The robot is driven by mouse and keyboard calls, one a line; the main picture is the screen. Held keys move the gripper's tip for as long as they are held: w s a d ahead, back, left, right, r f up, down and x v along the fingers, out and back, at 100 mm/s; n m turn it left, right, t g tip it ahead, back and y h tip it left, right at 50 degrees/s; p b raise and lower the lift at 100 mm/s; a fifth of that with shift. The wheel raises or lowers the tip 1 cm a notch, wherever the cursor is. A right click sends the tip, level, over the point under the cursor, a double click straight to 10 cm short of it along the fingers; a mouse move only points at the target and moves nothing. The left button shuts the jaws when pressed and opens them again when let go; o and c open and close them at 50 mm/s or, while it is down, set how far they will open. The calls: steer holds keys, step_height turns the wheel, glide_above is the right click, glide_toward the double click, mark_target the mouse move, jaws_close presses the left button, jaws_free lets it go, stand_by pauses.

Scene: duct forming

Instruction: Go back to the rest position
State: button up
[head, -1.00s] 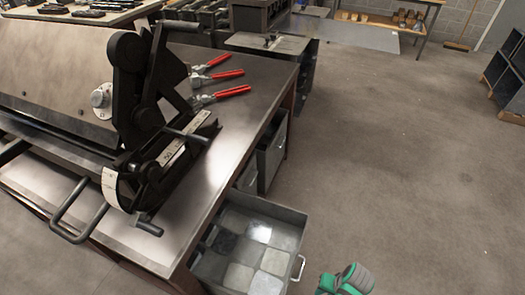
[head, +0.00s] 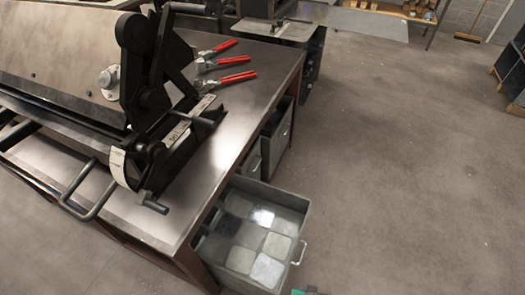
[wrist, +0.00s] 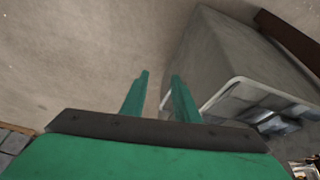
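My gripper (wrist: 159,95) shows in the wrist view with its two green fingers apart and nothing between them. Bare floor lies beyond the fingertips. In the head view only a small green piece of my arm or gripper shows at the bottom edge. An open grey drawer (head: 300,207) below the workbench holds several pale square pieces. The drawer (wrist: 214,98) also shows in the wrist view, just right of the fingers and apart from them as far as I can see.
A workbench (head: 262,70) carries a dark bending machine (head: 150,95) and red-handled pliers (head: 232,79). Dark shelving (head: 515,75) stands at the far right. The floor (head: 410,160) right of the bench is clear.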

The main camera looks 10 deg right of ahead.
steer(key=s+a+r+n+t, duration=0.1)
steer(key=s+a+r+t, duration=0.1)
steer(key=a+r+t, duration=0.2)
steer(key=s+a+r+n+t+y, duration=0.1)
steer(key=s+a+r+n+t, duration=0.1)
steer(key=a+r, duration=0.8)
steer(key=s+a+r+n+t+y, duration=0.1)
steer(key=s+a+r+t, duration=0.3)
steer(key=r, duration=1.3)
steer(key=a+n+t, duration=0.1)
steer(key=a, duration=0.2)
steer(key=shift+a+t, duration=0.3)
